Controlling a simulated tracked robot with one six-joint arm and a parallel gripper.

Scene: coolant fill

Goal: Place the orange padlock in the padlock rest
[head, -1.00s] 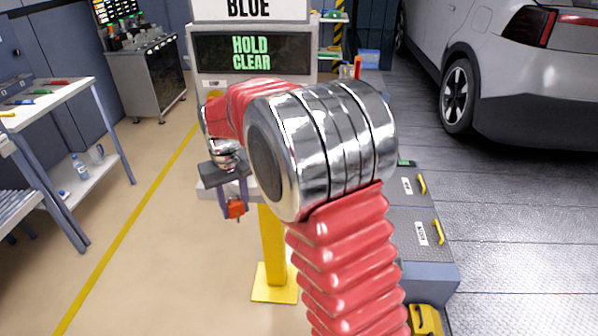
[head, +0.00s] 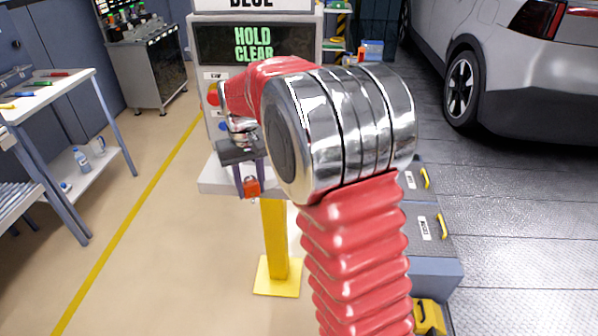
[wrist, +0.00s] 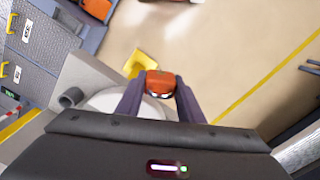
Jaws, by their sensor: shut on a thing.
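The orange padlock (head: 251,187) hangs below my gripper (head: 249,180) in the head view, held between the two fingers. In the wrist view the padlock (wrist: 160,84) sits between the fingertips (wrist: 160,90), and my gripper is shut on it. The padlock is in front of the pale shelf (head: 212,182) of the station in the head view. I cannot tell its exact height or gap to the shelf. I cannot make out the padlock rest for certain. A grey round cup-like part (wrist: 70,97) and a whitish round part (wrist: 125,103) show on the shelf in the wrist view.
The station's screen (head: 255,43) reads "HOLD CLEAR", with a red button (head: 213,94) and a blue button (head: 222,126) below. A yellow post (head: 275,235) carries the shelf. Grey drawers (head: 430,225) stand right. A workbench (head: 60,90) stands left, with clear floor between.

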